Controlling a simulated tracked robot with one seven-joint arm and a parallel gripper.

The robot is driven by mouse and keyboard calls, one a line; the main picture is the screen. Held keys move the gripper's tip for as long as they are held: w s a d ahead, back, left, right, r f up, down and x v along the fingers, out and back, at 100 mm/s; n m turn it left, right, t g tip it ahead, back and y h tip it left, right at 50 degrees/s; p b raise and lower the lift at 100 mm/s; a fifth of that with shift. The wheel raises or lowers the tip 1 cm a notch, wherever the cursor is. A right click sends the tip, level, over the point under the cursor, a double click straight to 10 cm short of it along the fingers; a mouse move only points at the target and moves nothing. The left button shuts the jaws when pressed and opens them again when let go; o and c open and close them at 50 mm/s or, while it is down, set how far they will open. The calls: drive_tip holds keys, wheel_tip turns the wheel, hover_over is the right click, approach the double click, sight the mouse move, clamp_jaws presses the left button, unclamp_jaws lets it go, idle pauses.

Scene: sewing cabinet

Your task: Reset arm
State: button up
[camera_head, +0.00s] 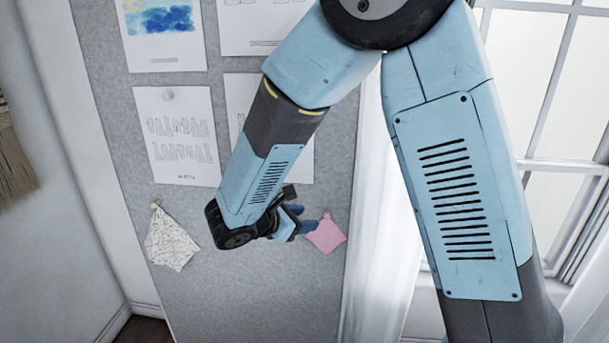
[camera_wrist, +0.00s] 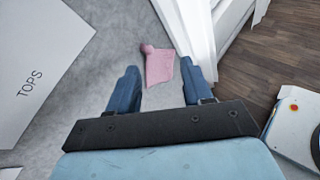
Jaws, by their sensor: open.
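My gripper (camera_head: 301,221) hangs at the end of my blue arm, in front of a grey pinboard (camera_head: 265,280). In the wrist view my gripper (camera_wrist: 160,88) has its two blue fingers well apart, with nothing held between them. A pink cloth swatch (camera_head: 327,234) on the board shows just right of the fingers in the head view. In the wrist view the pink swatch (camera_wrist: 158,66) appears between and beyond the fingertips; I cannot tell the exact gap.
A pale patterned swatch (camera_head: 170,240) is pinned at the board's left. Several paper sheets (camera_head: 176,135) hang above. A white curtain (camera_head: 385,240) and window (camera_head: 545,110) stand to the right. Wooden floor (camera_wrist: 290,60) shows at right in the wrist view.

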drive_tip(key=s+d+r+m+g+y, duration=0.1)
drive_tip(key=s+d+r+m+g, duration=0.1)
drive_tip(key=d+r+m, duration=0.3)
drive_tip(key=s+d+r+m+g, duration=0.1)
drive_tip(key=s+d+m+g, duration=0.15)
drive_tip(key=d, duration=0.45)
drive_tip(key=s+d+r+m+g+y, duration=0.1)
drive_tip(key=s+d+r+m+g, duration=0.2)
drive_tip(key=d, duration=0.4)
drive_tip(key=s+d+r+m+t+y, duration=0.2)
drive_tip(key=s+d+r+m+y, duration=0.1)
drive_tip(key=s+m, duration=0.3)
drive_tip(key=s+d+r+m+t+y, duration=0.1)
drive_tip(key=s+d+r+m+y, duration=0.2)
drive_tip(key=s+r+m+y, duration=0.1)
drive_tip(key=s+r+m, duration=0.1)
drive_tip(key=s+m, duration=0.1)
drive_tip(key=m, duration=0.1)
drive_tip(key=shift+d+t, duration=0.3)
drive_tip(key=shift+t, duration=0.05)
